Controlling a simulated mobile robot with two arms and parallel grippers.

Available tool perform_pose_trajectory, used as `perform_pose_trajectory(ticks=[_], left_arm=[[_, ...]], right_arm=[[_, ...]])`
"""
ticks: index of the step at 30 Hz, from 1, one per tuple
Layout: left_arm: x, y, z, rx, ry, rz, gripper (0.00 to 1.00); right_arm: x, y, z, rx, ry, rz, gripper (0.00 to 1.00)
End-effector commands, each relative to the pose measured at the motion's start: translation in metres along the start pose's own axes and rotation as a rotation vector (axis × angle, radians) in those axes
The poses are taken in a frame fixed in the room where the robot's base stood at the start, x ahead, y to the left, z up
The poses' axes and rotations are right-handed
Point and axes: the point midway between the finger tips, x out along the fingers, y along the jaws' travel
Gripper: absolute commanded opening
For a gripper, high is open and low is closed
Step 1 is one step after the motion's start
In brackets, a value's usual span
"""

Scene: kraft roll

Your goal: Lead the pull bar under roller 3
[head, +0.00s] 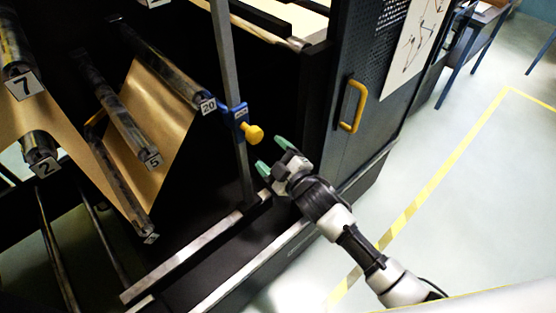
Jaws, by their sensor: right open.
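Brown kraft paper (165,115) runs among dark rollers in the machine at left. It hangs between roller 20 (165,75) and a low roller (122,192). The tag on that low roller is too oblique to read surely; it may be roller 3. Roller 5 (122,118) lies in front of the paper. I cannot make out the pull bar for certain. My right gripper (271,156) is open and empty, its green fingertips apart, just right of the grey upright post and below the yellow knob (253,133). My left gripper is not in view.
The grey post (228,60) carries a blue clamp (238,115) with that knob. Roller 7 (15,50) and roller 2 (38,145) are at far left. Metal rails (190,255) cross below. A cabinet door with a yellow handle (352,106) stands right.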

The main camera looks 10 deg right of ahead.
Motion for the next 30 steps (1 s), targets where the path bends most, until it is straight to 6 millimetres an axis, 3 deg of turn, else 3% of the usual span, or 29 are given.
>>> perform_pose_trajectory(ticks=[15,30], left_arm=[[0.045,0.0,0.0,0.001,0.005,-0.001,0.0],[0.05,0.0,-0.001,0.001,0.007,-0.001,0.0]], right_arm=[[0.072,-0.002,0.003,0.002,0.001,0.001,0.74],[0.084,-0.001,0.001,0.002,-0.001,-0.001,0.74]])
